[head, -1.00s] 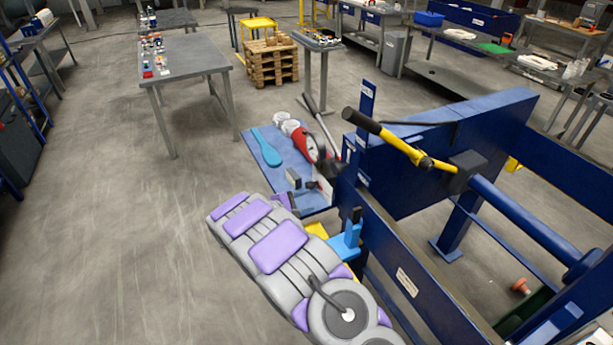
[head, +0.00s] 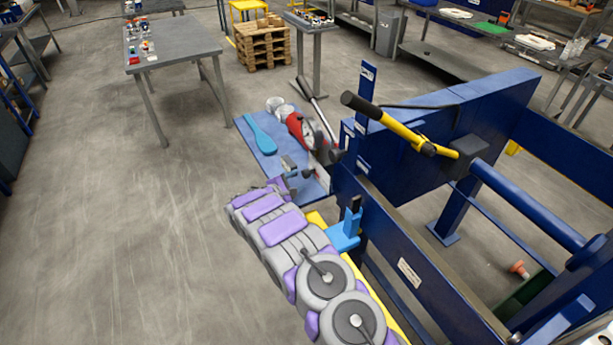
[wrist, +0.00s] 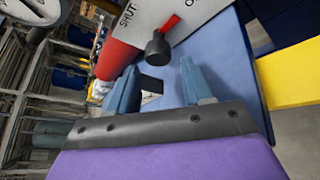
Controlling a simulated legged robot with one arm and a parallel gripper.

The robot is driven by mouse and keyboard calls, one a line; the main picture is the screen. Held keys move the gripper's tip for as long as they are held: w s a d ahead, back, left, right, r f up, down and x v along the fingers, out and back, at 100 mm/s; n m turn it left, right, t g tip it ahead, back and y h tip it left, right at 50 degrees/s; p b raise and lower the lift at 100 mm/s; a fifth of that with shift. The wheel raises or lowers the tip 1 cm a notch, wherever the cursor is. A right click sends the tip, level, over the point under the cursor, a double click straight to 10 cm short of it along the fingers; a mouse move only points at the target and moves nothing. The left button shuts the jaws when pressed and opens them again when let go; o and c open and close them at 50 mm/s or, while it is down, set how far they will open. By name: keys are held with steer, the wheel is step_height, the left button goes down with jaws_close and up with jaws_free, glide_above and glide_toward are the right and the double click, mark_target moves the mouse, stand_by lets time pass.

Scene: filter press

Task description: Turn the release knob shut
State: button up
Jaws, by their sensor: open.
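The release knob (wrist: 158,46) is a dark round knob with a red pointer, in the wrist view. It stands on a light plate (wrist: 192,16) lettered SHUT, with a second word cut off at the edge. The pointer slants up and right, between the two words. My gripper (wrist: 159,66) is open and empty, its two blue-grey fingers pointing toward the knob. The knob appears just beyond the fingertips, in line with the gap; contact does not show. In the head view my gripper (head: 297,168) is beside the pump, and the knob cannot be made out clearly.
The red pump body with a gauge (head: 298,127) sits on a blue mat (head: 262,150) beside the blue press frame (head: 440,115). A yellow lever with a black grip (head: 395,125) reaches out above. A blue paddle-shaped object (head: 260,134) lies on the mat. The floor at left is clear.

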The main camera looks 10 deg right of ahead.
mark_target(303, 175)
steer(key=b+x, duration=0.1)
steer(key=x, duration=0.6)
steer(key=shift+d, duration=0.2)
steer(key=shift+a, duration=0.5)
steer(key=shift+c, duration=1.3)
steer(key=shift+d+r, duration=0.1)
steer(key=shift+d, duration=0.15)
steer(key=c, duration=0.5)
